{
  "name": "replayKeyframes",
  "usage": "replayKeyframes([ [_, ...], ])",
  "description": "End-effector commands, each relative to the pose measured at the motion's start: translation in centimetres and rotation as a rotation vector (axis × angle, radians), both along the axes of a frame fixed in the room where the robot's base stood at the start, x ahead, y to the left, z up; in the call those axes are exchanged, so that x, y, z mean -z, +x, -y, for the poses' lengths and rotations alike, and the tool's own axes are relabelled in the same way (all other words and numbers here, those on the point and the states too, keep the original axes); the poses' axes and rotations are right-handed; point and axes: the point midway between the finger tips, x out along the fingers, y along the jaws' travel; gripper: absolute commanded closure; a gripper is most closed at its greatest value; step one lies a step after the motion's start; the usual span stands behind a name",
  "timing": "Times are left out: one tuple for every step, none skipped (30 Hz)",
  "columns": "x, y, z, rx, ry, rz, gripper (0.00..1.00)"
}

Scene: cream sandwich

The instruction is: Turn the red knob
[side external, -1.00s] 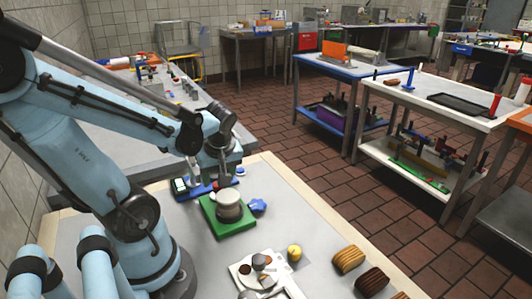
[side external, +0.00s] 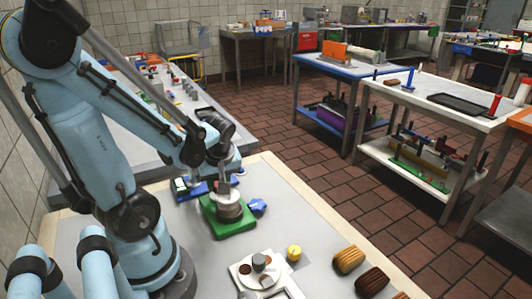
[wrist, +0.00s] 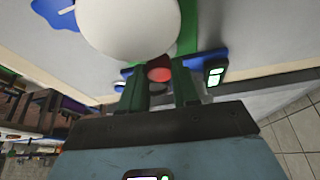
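The red knob (wrist: 159,74) shows in the wrist view between the two fingers of my gripper (wrist: 160,88). It sits on a blue panel (wrist: 204,58) with a lit display (wrist: 215,76). The fingers are apart, and I see no clear contact with the knob. In the side view my gripper (side external: 222,187) points down over or beside the round stack on the green board. The blue panel (side external: 196,189) is behind it there, and I cannot make out the red knob.
A round pale stack (side external: 229,211) stands on a green board (side external: 232,232); its large white top (wrist: 130,25) is close in the wrist view. A blue piece (side external: 258,205) lies to its right. A yellow item (side external: 294,252) and cookies (side external: 348,259) lie nearer the front.

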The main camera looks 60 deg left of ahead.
Motion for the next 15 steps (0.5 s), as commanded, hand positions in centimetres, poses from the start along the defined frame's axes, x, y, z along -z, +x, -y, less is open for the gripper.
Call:
replayKeyframes([
  [-0.01,0.0,0.0,0.0,0.0,0.0,0.78],
  [-0.01,0.0,0.0,0.0,0.0,0.0,0.82],
  [-0.01,0.0,0.0,0.0,0.0,0.0,0.89],
  [-0.01,0.0,0.0,0.0,0.0,0.0,0.93],
  [-0.01,0.0,0.0,0.0,0.0,0.0,0.98],
  [-0.01,0.0,0.0,0.0,0.0,0.0,1.0],
  [-0.01,0.0,0.0,0.0,0.0,0.0,1.0],
  [-0.01,0.0,0.0,0.001,0.0,0.0,1.0],
  [-0.01,-0.01,0.0,0.003,0.0,0.0,1.0],
  [-0.01,-0.01,0.0,0.006,0.0,0.0,1.0],
  [-0.01,-0.02,0.0,0.009,0.0,-0.001,1.0],
  [-0.01,-0.04,0.01,0.017,0.0,-0.001,1.0],
  [-0.01,-0.05,0.01,0.023,0.0,-0.001,1.0],
  [-0.01,-0.07,0.01,0.032,0.0,0.0,1.0],
  [-0.02,-0.08,0.0,0.047,0.0,-0.001,1.0],
])
